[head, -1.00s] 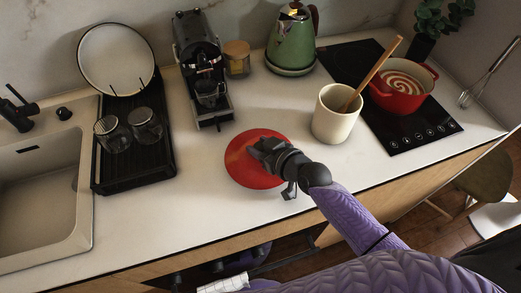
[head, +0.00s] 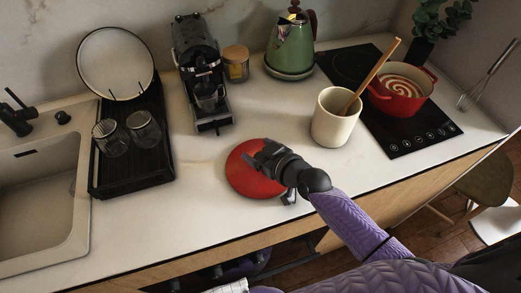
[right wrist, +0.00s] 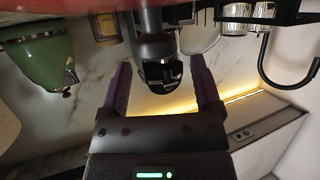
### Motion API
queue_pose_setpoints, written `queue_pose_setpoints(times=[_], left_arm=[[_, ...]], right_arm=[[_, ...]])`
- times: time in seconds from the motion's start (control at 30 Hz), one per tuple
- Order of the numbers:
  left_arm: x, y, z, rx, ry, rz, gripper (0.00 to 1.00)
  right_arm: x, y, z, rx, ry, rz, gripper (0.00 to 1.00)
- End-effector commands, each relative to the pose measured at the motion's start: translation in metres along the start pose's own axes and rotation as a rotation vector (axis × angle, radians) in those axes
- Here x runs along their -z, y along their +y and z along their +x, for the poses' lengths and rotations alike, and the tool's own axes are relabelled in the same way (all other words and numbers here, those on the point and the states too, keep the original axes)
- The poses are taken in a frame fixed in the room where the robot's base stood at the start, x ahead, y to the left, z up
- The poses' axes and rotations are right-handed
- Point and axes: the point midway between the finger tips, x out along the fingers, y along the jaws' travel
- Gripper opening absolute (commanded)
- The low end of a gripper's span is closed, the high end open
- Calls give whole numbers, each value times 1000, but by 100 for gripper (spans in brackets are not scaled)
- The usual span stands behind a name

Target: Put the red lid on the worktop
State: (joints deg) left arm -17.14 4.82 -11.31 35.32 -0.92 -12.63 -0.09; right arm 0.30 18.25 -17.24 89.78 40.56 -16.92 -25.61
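The red lid (head: 248,183) lies flat on the pale worktop (head: 205,215), near its front edge. In the right wrist view, which looks upside down, the lid's red edge (right wrist: 60,13) runs along the top and its dark knob (right wrist: 155,48) points down. My right gripper (head: 262,157) is just over the lid and hides its middle in the head view. In the right wrist view its fingers (right wrist: 160,72) are spread, with the knob between them and gaps on both sides. My left gripper is not in view.
A cream pot (head: 333,125) with a wooden spoon stands right of the lid. A red pot (head: 402,102) is on the black hob (head: 425,132). The coffee machine (head: 203,80) is behind, and a black rack (head: 130,165) with glass jars is left. Worktop left of the lid is clear.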

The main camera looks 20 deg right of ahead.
Motion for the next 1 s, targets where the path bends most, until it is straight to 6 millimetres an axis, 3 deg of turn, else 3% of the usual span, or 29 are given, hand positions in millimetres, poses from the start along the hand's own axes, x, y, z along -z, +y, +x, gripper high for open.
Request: queue_pose_setpoints(times=[0.03,0.17,0.27,0.7,0.83,1.0], left_arm=[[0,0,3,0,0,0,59],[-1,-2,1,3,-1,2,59],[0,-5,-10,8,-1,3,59],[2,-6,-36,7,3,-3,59],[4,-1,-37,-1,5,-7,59],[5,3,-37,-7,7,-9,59]], right_arm=[[-14,-4,0,9,-30,11,81],[-13,-5,0,10,-30,12,81],[-1,-5,-5,10,-29,15,81],[4,-2,-110,6,-22,7,81],[5,-2,-123,6,-18,7,81],[6,-2,-125,6,-15,7,81]])
